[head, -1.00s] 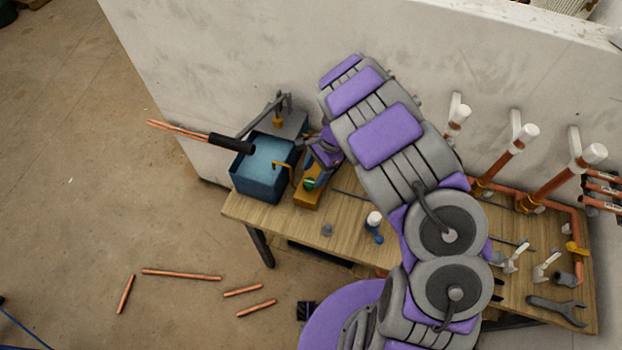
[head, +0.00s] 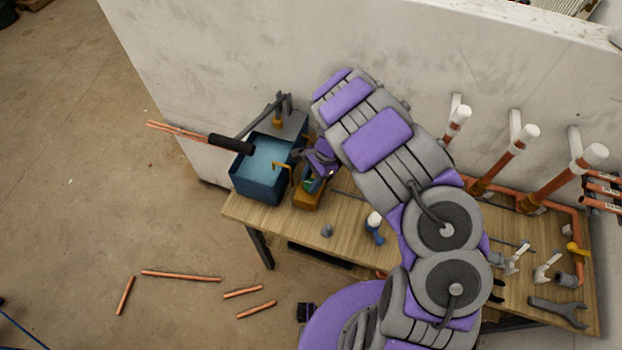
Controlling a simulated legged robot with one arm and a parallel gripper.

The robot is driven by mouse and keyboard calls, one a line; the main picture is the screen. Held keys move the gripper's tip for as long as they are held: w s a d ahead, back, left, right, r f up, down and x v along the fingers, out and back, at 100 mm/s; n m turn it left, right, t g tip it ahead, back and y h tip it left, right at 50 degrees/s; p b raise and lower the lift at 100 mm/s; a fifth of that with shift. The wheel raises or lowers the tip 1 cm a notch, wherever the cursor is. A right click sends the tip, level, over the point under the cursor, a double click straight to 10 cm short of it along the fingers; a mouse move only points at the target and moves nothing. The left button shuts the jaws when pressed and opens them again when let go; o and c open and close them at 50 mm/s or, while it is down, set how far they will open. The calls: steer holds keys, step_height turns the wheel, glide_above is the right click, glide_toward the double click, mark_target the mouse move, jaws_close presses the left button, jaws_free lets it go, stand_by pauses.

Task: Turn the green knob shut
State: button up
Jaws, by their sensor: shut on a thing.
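The green knob (head: 308,185) sits on a small orange-brown block (head: 308,200) on the workbench, to the right of the blue water tub. Only part of the knob's green shows. My gripper (head: 313,178) reaches down over the block from above, with its fingers at the knob. It is shut on the knob, though the fingers are small and partly hidden by my purple wrist. A bent brass-coloured spout (head: 284,166) runs from beside the block to the tub's rim.
The blue tub (head: 258,185) holds water and stands at the bench's left end. A black-handled tool (head: 231,144) and copper rods (head: 178,132) stick out past it. A white-topped blue fitting (head: 374,226) and a small grey piece (head: 327,230) stand in front. Copper pipes (head: 500,165) rise at right.

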steer(key=c, duration=0.4)
steer(key=shift+w+a+r+p, duration=0.1)
steer(key=shift+r+p, duration=0.05)
steer(key=shift+p, duration=0.15)
steer(key=shift+m+p, duration=0.3)
steer(key=shift+m, duration=0.3)
steer(key=o, duration=1.1)
steer(key=shift+c, duration=0.2)
steer(key=p+v, duration=0.1)
steer(key=v, duration=1.6)
steer(key=shift+s+d, duration=0.25)
steer(key=shift+d, duration=0.05)
